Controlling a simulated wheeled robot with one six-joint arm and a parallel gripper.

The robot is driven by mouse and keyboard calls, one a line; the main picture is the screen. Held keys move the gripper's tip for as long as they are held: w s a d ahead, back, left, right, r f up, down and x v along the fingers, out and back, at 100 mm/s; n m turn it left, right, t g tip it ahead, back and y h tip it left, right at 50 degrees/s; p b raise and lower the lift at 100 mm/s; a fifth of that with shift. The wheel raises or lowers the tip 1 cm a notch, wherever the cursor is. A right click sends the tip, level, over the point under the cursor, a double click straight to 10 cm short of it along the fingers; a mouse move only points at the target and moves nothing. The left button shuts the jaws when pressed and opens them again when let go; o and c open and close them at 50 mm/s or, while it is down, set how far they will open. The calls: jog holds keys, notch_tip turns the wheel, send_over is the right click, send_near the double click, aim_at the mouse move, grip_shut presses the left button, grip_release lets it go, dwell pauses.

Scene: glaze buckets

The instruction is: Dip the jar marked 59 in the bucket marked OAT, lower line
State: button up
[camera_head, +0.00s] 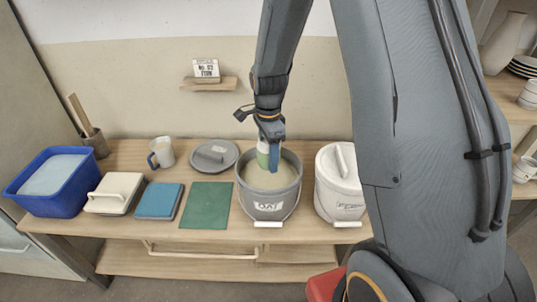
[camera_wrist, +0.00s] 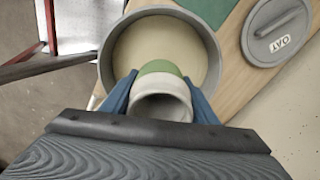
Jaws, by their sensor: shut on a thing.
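My gripper (camera_head: 269,146) is over the grey bucket marked OAT (camera_head: 266,208), with its fingers pointing down. In the wrist view, my gripper (camera_wrist: 160,98) has its blue fingers shut on the two sides of a jar (camera_wrist: 163,99). The jar is pale with a green band, and its open mouth faces the camera. In the head view the jar (camera_head: 262,153) shows at the bucket's mouth. I cannot tell whether it touches the beige glaze (camera_wrist: 145,48). No number on the jar and no line on it can be read.
A white lidded bucket (camera_head: 338,190) stands right of the OAT bucket.

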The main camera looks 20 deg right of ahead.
jog(key=shift+f+b, duration=0.75)
jog(key=shift+f, duration=1.15)
jog(key=shift+f, duration=0.1)
jog(key=shift+f+b, duration=0.9)
jog(key=shift+f, duration=1.3)
jog(key=shift+f, duration=0.1)
jog(key=shift+r+p, duration=2.15)
jog(key=shift+r, duration=0.7)
jog(key=shift+r+p, duration=2.65)
jog(key=shift+r, duration=1.15)
